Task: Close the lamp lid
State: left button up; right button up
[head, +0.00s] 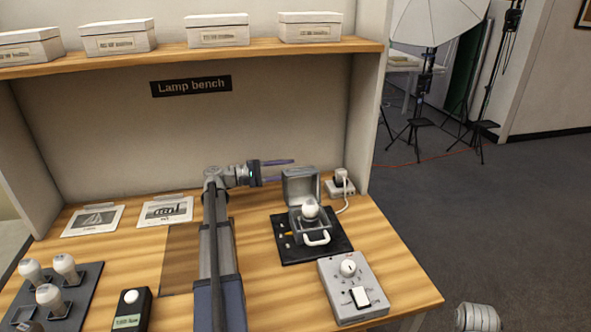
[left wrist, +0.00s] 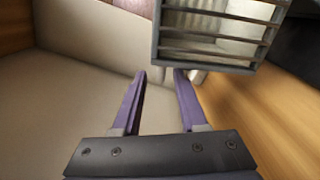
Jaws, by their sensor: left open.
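The lamp housing (head: 297,222) is a small grey box on a black mat, with a white bulb (head: 310,209) inside and a white handle at its front. Its lid (head: 300,187) stands raised upright at the back. My left gripper (head: 288,170) is open and empty, with its purple fingers pointing right, just left of and behind the raised lid. In the left wrist view, the fingertips (left wrist: 160,74) are close to the slatted grey lid (left wrist: 213,32); I cannot tell whether they touch it. My right gripper is not in view.
A grey control box (head: 352,287) with a knob and switch stands in front of the mat (head: 335,243). A white plug and socket (head: 341,187) are right of the lid. Bulbs on a dark tray (head: 88,290) and two picture cards are at the left. A shelf (head: 190,53) with boxes runs above.

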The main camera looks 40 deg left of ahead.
pick_arm(q)
jog(key=shift+x, duration=1.55)
grip_shut()
